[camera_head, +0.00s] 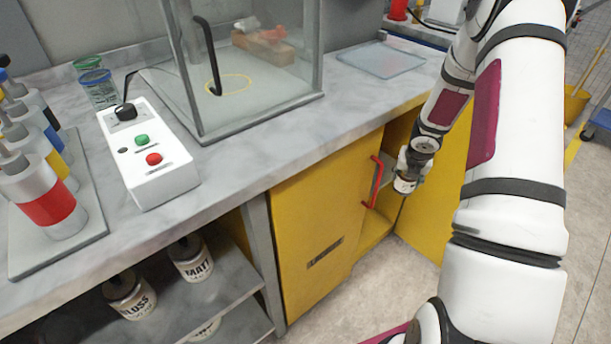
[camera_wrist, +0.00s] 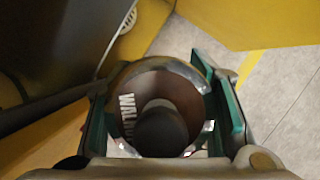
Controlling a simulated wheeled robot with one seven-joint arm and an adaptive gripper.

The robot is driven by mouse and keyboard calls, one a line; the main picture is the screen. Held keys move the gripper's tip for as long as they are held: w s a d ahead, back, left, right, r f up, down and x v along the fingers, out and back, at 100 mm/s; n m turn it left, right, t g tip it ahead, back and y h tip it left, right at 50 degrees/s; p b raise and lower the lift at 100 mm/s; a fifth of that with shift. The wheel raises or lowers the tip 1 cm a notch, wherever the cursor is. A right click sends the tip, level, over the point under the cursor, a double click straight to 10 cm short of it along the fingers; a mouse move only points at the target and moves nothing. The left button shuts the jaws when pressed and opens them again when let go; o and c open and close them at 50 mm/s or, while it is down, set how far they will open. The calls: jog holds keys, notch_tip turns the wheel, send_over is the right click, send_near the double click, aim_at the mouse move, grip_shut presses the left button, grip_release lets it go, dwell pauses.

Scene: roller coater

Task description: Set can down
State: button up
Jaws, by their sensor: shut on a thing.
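My gripper (camera_head: 410,166) is low in front of the bench, beside the opened yellow cabinet. It is shut on a can (camera_head: 403,186), which hangs above the floor. In the wrist view the can (camera_wrist: 148,84) sits between the two green-lined fingers of my gripper (camera_wrist: 166,105). The can looks brown with a metal rim, a dark round knob and partly hidden white lettering that starts "WAL". Its underside is hidden.
A yellow cabinet front (camera_head: 315,235) with a red handle (camera_head: 373,180) stands left of my gripper; a yellow panel (camera_head: 440,200) stands to its right. Labelled cans, GLOSS (camera_head: 135,303) and MATT (camera_head: 195,268), are on the shelf (camera_head: 225,285) under the bench. Clear floor lies in front.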

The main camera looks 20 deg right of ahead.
jog(key=shift+w+f+n+t+b, duration=0.15)
jog(key=shift+f+n+b, duration=0.15)
jog(key=shift+f, duration=0.35)
jog(key=shift+w+f+n+t+b, duration=0.2)
jog(key=shift+f+n, duration=0.2)
jog(key=shift+f, duration=0.2)
jog(key=shift+w+a+f+n+y+b, duration=1.45)
jog(key=shift+w+f+n+b, duration=0.85)
jog(key=shift+f+n+b, duration=0.85)
jog(key=shift+m+t, duration=0.25)
jog(key=w+b, duration=0.2)
jog(key=w, duration=0.6)
jog(key=w+b, duration=0.2)
jog(key=w, duration=0.7)
jog(key=shift+w+d+f, duration=0.15)
jog(key=shift+w+d, duration=0.05)
jog(key=shift+w, duration=0.1)
jog(key=shift+f+b, duration=1.05)
jog(key=shift+f, duration=0.65)
jog(key=shift+f, duration=0.2)
jog(key=o, duration=1.3)
